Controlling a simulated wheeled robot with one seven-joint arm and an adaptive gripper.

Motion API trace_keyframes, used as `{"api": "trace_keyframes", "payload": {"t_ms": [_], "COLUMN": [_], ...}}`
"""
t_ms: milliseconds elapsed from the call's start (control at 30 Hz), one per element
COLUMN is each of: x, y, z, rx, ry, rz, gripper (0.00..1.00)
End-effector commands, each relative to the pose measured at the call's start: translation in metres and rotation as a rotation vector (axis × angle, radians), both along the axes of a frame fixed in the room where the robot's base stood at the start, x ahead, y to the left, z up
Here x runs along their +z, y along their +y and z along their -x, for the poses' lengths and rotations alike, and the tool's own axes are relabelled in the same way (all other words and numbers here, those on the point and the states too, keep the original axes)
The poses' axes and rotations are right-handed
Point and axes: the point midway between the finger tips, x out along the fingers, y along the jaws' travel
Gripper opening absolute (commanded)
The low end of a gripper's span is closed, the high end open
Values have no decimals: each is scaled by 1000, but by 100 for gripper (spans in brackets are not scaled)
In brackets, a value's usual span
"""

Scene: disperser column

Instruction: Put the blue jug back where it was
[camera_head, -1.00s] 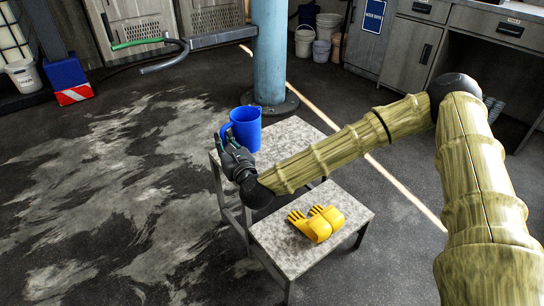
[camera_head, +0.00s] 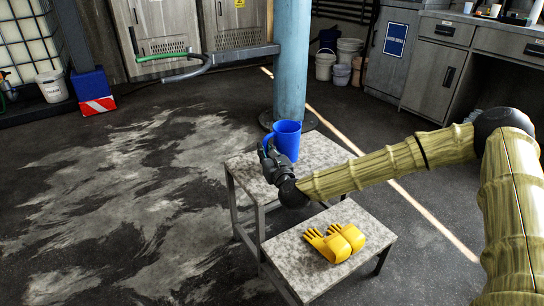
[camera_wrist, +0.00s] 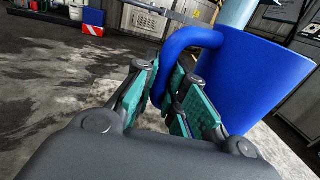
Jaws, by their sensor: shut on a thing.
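The blue jug (camera_head: 288,141) is upright at the upper step of the grey step stand (camera_head: 318,150), near the blue column. In the wrist view the jug (camera_wrist: 255,75) fills the right side, its handle (camera_wrist: 188,40) towards me. My gripper (camera_head: 268,160) is at the handle's side of the jug, left of its body. In the wrist view my gripper's green-padded fingers (camera_wrist: 170,108) are closed around the lower part of the handle. I cannot tell whether the jug's base touches the step; my gripper partly hides it.
Yellow gloves (camera_head: 335,243) lie on the lower step (camera_head: 310,275). The blue column (camera_head: 291,70) stands behind the stand. A bent pipe with a green end (camera_head: 185,65) reaches out left of the column. Buckets (camera_head: 340,60) and cabinets stand at the back.

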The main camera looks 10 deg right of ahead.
Motion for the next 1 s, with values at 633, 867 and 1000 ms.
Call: {"api": "trace_keyframes", "payload": {"t_ms": [633, 867, 1000], "x": [-20, -41, -40], "y": [-31, -32, -32], "z": [-53, -54, -53], "rx": [1, 0, 0], "ry": [2, -1, -1], "rz": [1, 1, 0], "gripper": [0, 0, 0]}}
